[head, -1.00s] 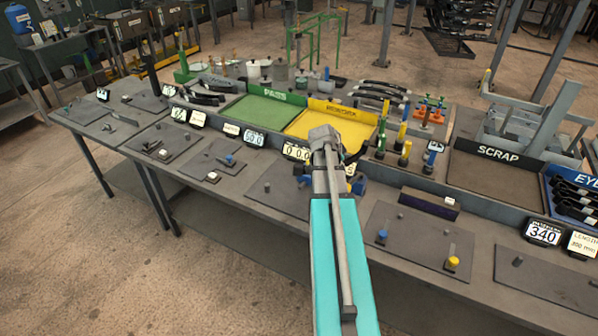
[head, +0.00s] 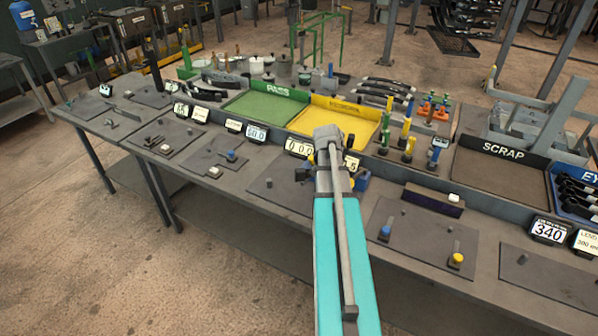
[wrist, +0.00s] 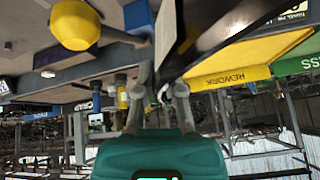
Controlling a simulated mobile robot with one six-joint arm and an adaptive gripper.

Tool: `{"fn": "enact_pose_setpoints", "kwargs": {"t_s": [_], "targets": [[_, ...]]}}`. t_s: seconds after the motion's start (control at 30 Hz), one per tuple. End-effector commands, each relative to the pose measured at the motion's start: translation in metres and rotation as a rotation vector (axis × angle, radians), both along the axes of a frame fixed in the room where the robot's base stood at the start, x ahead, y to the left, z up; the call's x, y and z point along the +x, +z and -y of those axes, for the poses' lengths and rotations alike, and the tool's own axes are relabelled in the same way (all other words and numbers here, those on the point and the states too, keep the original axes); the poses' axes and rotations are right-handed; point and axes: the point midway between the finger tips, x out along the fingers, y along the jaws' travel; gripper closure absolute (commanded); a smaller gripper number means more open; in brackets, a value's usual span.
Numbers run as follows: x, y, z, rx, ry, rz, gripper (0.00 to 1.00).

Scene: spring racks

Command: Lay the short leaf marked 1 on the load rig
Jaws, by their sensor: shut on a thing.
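My gripper (wrist: 163,88) is in the middle of the wrist view, which is upside down. Its fingers are shut on a long dark strip (wrist: 225,35), the leaf, which runs up and to the right from them. No mark on it can be read. In the head view my own arm hides the gripper and the leaf, around the bench's middle. There, a display reading zeros (head: 300,147) stands beside my arm. A dark plate (head: 285,198) with a short post and a blue block (head: 362,181) are near it; I cannot tell for certain which parts form the load rig.
Behind the display are a green PASS tray (head: 265,108) and a yellow rework tray (head: 340,120). Upright coloured posts (head: 408,148) and a SCRAP tray (head: 490,175) stand to the right. A plate with blue and yellow knobs (head: 420,235) lies right of my arm.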

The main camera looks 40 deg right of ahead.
Motion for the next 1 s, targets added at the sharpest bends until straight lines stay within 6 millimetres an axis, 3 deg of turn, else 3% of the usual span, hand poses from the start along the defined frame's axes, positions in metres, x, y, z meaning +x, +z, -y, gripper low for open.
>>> {"fn": "enact_pose_setpoints", "kwargs": {"t_s": [1.0], "targets": [[0.084, -0.063, -0.019, -0.038, 1.017, -0.062, 1.0]]}}
